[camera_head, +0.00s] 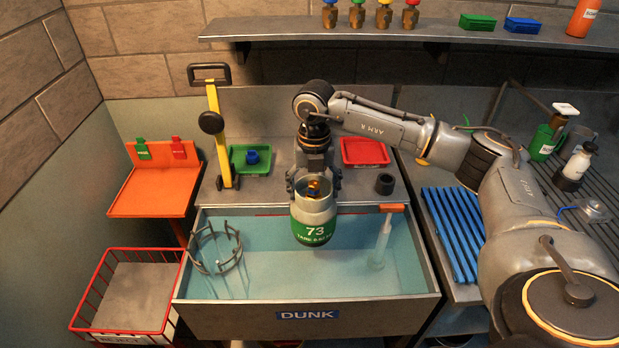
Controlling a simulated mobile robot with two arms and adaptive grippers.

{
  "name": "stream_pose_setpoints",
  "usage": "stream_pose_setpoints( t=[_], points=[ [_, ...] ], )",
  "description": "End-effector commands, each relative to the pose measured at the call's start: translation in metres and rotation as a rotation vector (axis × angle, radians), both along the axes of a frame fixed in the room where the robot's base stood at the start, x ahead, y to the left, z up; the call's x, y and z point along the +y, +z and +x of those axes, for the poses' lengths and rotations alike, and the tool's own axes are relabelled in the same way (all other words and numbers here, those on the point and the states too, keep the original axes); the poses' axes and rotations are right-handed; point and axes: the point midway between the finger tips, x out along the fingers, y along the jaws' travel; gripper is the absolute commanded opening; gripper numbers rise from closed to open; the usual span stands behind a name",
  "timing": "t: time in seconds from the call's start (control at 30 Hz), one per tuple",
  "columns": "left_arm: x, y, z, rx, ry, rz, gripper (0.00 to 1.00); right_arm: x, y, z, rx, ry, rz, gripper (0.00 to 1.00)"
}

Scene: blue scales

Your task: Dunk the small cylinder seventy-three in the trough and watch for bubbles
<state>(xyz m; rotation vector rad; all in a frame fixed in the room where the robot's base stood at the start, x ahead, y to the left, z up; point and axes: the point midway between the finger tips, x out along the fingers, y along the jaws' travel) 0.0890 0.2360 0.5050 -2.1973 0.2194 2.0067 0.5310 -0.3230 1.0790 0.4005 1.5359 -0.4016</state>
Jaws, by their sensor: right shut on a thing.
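The small cylinder 73 (314,223) is grey with a green band reading "73", and a brass valve shows at its top. My right gripper (314,178) is shut on it from above and holds it upright over the trough. The trough (307,312) is a grey metal basin labelled "DUNK" with blue-green water in it. The cylinder's base appears at or just above the water; I cannot tell whether it touches. No bubbles show. My left gripper is not in view.
A metal ring cage (216,250) stands at the trough's left, and a clear tube with an orange top (381,240) at its right. A green tray (250,160) and a red tray (365,152) sit behind. A blue slatted rack (455,232) lies right.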

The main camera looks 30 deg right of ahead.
Motion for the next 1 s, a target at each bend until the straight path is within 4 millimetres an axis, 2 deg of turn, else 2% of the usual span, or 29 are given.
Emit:
stream_pose_setpoints(
  t=[0.53,0.77,1.0],
  points=[
    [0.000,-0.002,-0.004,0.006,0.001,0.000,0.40,-0.002,-0.001,0.002,-0.001,-0.040,-0.001,0.15],
    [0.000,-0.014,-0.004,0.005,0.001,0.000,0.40,-0.002,-0.016,0.002,-0.001,-0.039,-0.001,0.15],
    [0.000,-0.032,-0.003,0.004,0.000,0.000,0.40,-0.002,-0.041,0.001,0.000,-0.039,0.000,0.15]
  ],
)
